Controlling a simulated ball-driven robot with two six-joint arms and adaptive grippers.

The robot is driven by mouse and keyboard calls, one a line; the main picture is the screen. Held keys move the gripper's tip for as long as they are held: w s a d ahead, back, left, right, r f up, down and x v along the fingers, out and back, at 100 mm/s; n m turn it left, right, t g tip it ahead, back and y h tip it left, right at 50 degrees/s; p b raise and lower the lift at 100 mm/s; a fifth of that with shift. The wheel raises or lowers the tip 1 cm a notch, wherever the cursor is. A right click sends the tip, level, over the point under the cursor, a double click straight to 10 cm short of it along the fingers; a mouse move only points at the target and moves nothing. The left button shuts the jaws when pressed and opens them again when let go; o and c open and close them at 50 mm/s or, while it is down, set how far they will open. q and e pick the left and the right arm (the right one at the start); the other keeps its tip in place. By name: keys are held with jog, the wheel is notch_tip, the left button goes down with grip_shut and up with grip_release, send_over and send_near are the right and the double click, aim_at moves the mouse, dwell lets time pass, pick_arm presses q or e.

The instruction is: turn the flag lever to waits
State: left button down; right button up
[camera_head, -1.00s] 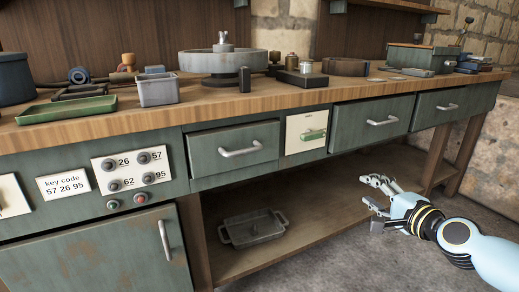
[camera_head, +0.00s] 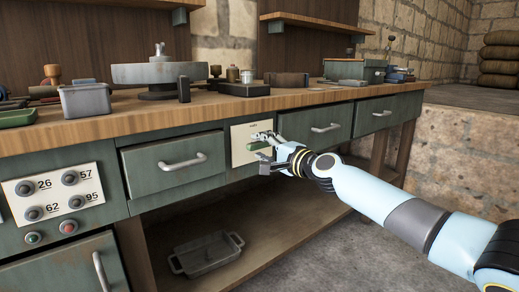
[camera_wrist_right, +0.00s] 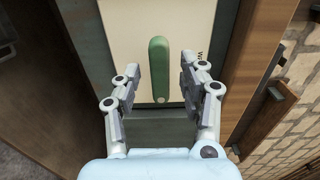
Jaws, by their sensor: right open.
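The flag lever (camera_head: 258,147) is a green bar on a cream plate (camera_head: 239,133) between two drawers on the bench front. In the right wrist view the lever (camera_wrist_right: 159,65) runs along the plate (camera_wrist_right: 208,20), with part of a printed word near its right edge. My right gripper (camera_head: 268,151) is in front of the plate and partly covers the lever. In the wrist view the open right gripper (camera_wrist_right: 160,80) has one finger on each side of the lever. I see no finger touching it. My left gripper is not in view.
A drawer handle (camera_head: 183,162) is left of the plate and another (camera_head: 325,128) is right of it.

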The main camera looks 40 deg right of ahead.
jog(key=shift+w, duration=0.65)
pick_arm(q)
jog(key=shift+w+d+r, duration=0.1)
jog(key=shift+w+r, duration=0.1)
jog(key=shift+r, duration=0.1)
pick_arm(e)
grip_shut()
